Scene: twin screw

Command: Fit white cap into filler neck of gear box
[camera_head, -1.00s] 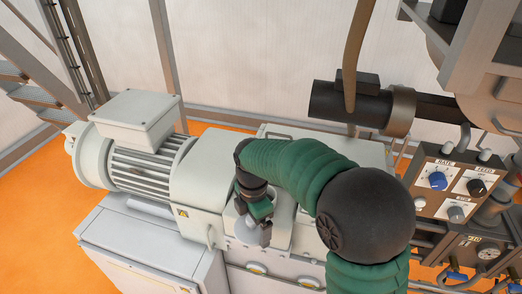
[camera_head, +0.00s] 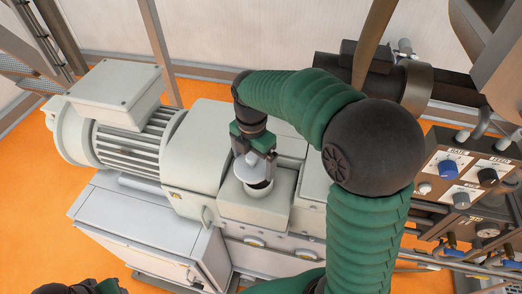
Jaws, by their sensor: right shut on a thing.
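The gear box (camera_head: 250,208) is a pale grey housing in the middle of the view, with a round dark filler neck (camera_head: 259,188) on its top. My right gripper (camera_head: 255,160) is shut on the white cap (camera_head: 250,167). It holds the cap just above the back left of the opening, and part of the dark opening shows in front of it. The cap looks tilted; I cannot tell whether it touches the rim. My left gripper (camera_head: 90,287) shows only in part at the bottom left edge, and its jaws cannot be made out.
A pale motor (camera_head: 130,145) with a box on top stands left of the gear box. A grey cabinet (camera_head: 150,235) is in front of it. A control panel (camera_head: 465,175) with knobs is at the right, and a dark cylinder (camera_head: 345,72) is behind my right arm.

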